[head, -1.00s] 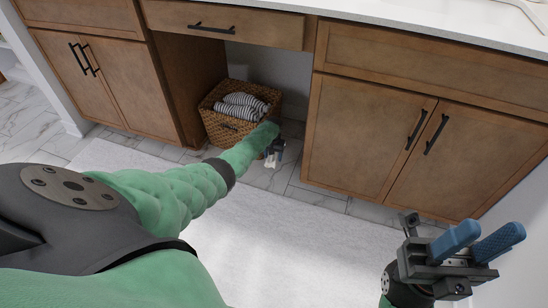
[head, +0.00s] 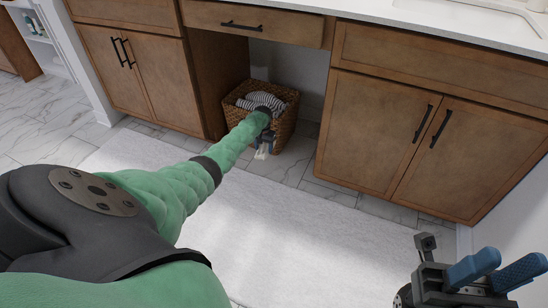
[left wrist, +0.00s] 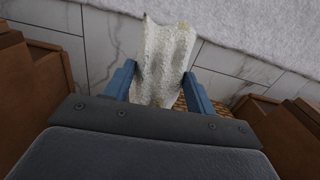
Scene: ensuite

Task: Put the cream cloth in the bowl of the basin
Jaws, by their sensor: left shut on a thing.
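The cream cloth (left wrist: 166,58) hangs between the blue fingers of my left gripper (left wrist: 160,88) in the left wrist view. My left gripper is shut on it. In the head view my left gripper (head: 266,143) is low, at the front of the wicker basket, mostly hidden behind my own arm; a small pale piece of the cloth (head: 262,153) shows below it. My right gripper (head: 507,266) is open and empty at the lower right. Only an edge of the basin (head: 527,12) shows at the top right, set in the white counter; its bowl is out of view.
The wicker basket (head: 284,126) with striped towels (head: 264,100) stands in the open bay under the drawer (head: 255,22). Closed wooden cabinets (head: 385,135) flank it. The white counter (head: 400,22) runs above. A white rug (head: 300,230) covers the clear floor.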

